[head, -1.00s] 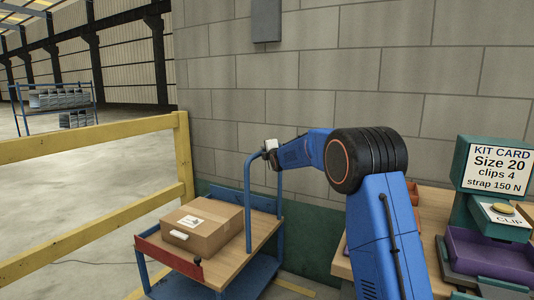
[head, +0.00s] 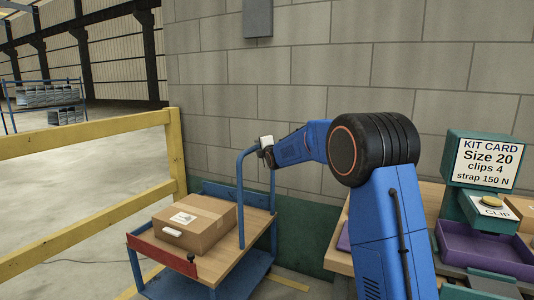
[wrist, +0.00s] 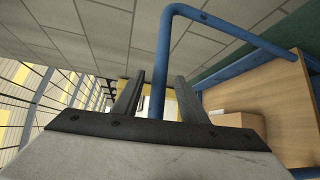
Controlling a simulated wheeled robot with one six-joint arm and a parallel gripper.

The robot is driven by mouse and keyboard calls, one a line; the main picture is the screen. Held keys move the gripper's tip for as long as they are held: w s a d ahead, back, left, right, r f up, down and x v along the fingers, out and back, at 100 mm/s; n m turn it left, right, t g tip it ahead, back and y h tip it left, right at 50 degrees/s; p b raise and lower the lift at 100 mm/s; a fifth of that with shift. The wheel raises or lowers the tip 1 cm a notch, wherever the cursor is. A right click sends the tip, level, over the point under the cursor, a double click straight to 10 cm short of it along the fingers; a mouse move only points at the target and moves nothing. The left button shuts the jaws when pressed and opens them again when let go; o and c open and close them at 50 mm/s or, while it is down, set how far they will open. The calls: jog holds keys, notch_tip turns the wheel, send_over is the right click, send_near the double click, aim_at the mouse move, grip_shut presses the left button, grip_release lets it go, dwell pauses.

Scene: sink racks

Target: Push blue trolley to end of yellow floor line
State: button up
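The blue trolley (head: 256,284) stands between the yellow railing and the block wall, with a wooden top and a blue tube handle (head: 241,190). A cardboard box (head: 196,224) with a white label lies on its top. My gripper (head: 266,152) is at the upper part of the handle. In the wrist view, the handle tube (wrist: 163,50) runs between the two dark fingers of my gripper (wrist: 161,82), with a visible gap on each side, so it looks open around the tube. Short pieces of yellow floor line (head: 286,284) show beside the trolley; its end is not visible.
A yellow railing (head: 90,130) runs along the left, its post close to the trolley. The block wall (head: 300,90) is behind. At the right a workbench (head: 341,250) holds a kit card stand (head: 487,160) and a purple bin (head: 480,250). Open floor lies beyond the railing.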

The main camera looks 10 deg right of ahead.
jog(key=s+d+r, duration=0.1)
jog(key=s, duration=1.1)
jog(key=shift+r, duration=0.3)
jog(key=shift+s+d, duration=0.1)
jog(key=s+d+f+m+g+h, duration=0.15)
jog(key=s+m, duration=0.25)
jog(key=s, duration=0.6)
jog(key=s+d+f+m+g, duration=0.1)
jog(key=s+d+m+g, duration=0.15)
jog(key=s, duration=0.75)
jog(key=s+d+f+m+g, duration=0.15)
jog(key=s+m, duration=0.35)
jog(key=s, duration=0.5)
jog(key=s+f+m+g, duration=0.2)
jog(key=s+f+m, duration=0.1)
jog(key=s, duration=0.7)
jog(key=s+f+m+g, duration=0.2)
jog(key=s+f, duration=0.4)
jog(key=s, duration=0.5)
jog(key=s+f+m+g, duration=0.2)
jog(key=s+f+m, duration=0.2)
jog(key=s, duration=0.6)
jog(key=shift+s+d+f, duration=0.25)
jog(key=shift+d+f, duration=0.05)
jog(key=shift+f, duration=0.25)
